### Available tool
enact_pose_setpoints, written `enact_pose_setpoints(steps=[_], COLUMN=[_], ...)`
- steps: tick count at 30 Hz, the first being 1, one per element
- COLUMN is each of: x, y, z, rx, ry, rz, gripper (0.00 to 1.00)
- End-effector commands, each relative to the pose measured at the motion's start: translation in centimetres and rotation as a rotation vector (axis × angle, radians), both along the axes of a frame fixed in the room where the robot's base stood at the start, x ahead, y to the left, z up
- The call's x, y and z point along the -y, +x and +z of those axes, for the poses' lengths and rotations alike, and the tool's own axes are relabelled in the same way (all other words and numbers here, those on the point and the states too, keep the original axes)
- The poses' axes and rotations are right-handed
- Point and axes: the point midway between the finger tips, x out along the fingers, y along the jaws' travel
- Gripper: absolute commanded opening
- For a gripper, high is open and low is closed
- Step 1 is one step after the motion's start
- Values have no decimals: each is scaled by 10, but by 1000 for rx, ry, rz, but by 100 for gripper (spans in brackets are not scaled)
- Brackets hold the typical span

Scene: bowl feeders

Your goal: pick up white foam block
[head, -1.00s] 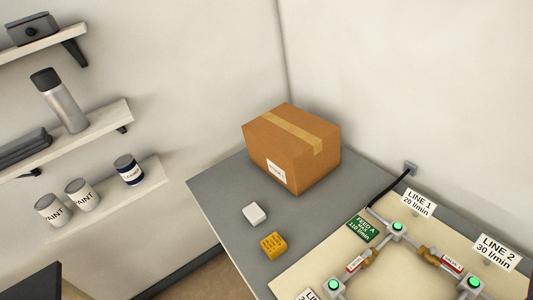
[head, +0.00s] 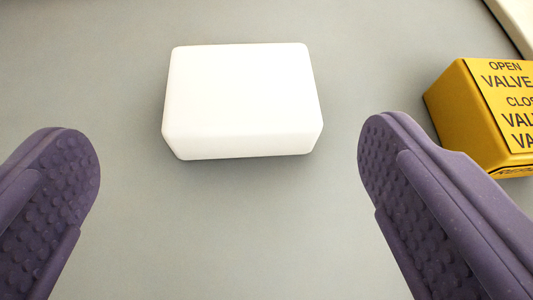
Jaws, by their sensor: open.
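The white foam block (head: 242,98) lies on the grey table top in the upper middle of the head view. It is a rounded rectangular block, wider than it is deep in the picture. My gripper (head: 230,150) shows two purple padded fingers, one at the lower left and one at the lower right. The fingers are wide apart with nothing between them at their near part. The block sits beyond and between the fingertips, and neither finger appears to touch it.
A yellow block with black valve text (head: 490,115) stands at the right, close beside my right finger. A pale board edge (head: 515,20) shows in the top right corner. The grey table surface (head: 230,230) is bare around the white block, to its left and in front.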

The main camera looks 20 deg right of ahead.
Motion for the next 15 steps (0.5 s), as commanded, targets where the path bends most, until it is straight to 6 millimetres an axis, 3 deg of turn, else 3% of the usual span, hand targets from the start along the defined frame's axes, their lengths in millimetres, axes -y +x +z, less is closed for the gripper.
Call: enact_pose_setpoints(steps=[15], x=[8], y=[58], z=[-34], rx=[-1], ry=[3], rz=[1], gripper=[100])
